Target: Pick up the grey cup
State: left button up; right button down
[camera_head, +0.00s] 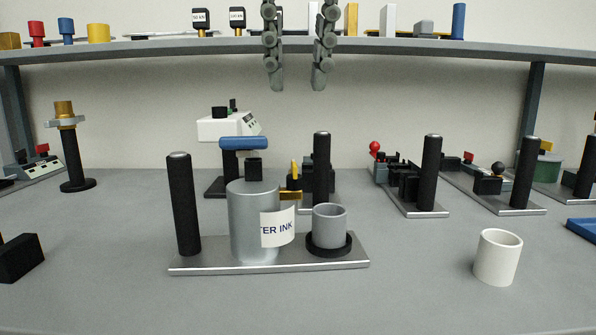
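The grey cup (329,228) stands upright on a round black base at the right end of a metal plate (210,268). Its open top faces up. A large grey canister (253,215) with a label ending in "TER INK" stands just left of it on the same plate. My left gripper (298,86) hangs at the top middle, fingers pointing down and spread apart, with nothing between them. In the picture it is well above the cup and slightly to its left. My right gripper is not in view.
Black posts (185,205) stand left of the canister and behind the cup. A white cup (497,257) stands at the right front. Other devices line the back, under a loaded shelf (160,47). The front table strip is clear.

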aim_at(329, 221)
jog(key=k, duration=1.45)
